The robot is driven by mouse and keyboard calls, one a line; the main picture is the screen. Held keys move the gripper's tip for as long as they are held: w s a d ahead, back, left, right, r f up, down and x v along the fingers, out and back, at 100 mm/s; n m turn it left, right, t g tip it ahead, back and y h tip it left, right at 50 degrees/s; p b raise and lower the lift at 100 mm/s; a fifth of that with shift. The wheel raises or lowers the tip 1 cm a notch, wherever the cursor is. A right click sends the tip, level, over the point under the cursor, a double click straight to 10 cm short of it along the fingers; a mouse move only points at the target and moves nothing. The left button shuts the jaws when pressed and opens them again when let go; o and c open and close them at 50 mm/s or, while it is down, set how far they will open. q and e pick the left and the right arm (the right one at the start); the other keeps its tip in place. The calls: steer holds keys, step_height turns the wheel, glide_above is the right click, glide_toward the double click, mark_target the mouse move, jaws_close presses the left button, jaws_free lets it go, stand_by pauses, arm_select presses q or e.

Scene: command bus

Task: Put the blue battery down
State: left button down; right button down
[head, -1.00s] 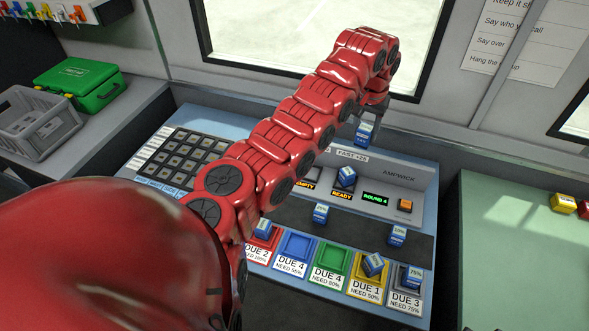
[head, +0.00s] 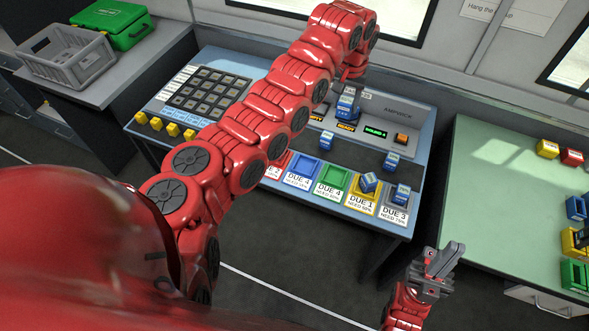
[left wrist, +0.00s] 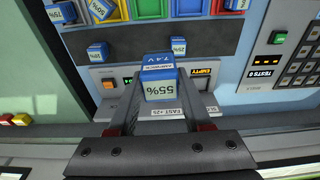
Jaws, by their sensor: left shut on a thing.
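My left gripper (head: 348,88) is shut on a blue battery (head: 346,104) with a white label, above the back middle of the console. In the left wrist view the gripper (left wrist: 160,100) holds this battery (left wrist: 160,82) between its fingers, and its label reads 55%. Another blue battery (head: 327,140) lies on the dark strip. My right gripper (head: 438,266) is low at the right, apart from the batteries; its jaw opening is unclear.
Other blue batteries lie on the dark strip (head: 392,161), in the yellow tray (head: 368,184) and in the grey tray (head: 401,193). Blue (head: 303,171) and green (head: 334,179) trays look empty. A green table (head: 490,190) stands right.

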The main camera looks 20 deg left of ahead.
arm_select(q)
steer(key=shift+s+d+f+p, duration=0.2)
steer(key=shift+s+f+p, duration=0.1)
steer(key=shift+f+p, duration=0.25)
steer(key=s+a+f+p, duration=0.35)
steer(key=s+f, duration=0.35)
steer(key=s, duration=0.3)
steer(key=s+a+f+p, duration=0.2)
steer(key=s+f+p, duration=0.3)
steer(key=s+f, duration=0.4)
steer(key=b, duration=0.9)
glide_toward(306, 165)
steer(key=s, duration=0.2)
steer(key=s+d+f, duration=0.1)
steer(key=s, duration=0.1)
steer(key=shift+f, duration=0.1)
steer(key=w+p, duration=0.2)
steer(key=w+r+p, duration=0.1)
steer(key=shift+a, duration=0.35)
steer(key=shift+w+a+f, duration=0.2)
steer(key=shift+w, duration=0.55)
steer(key=shift+p, duration=0.45)
steer(key=shift+f+p, duration=0.75)
steer(key=shift+f, duration=0.15)
steer(key=shift+f+p, duration=0.3)
steer(key=shift+f, duration=0.55)
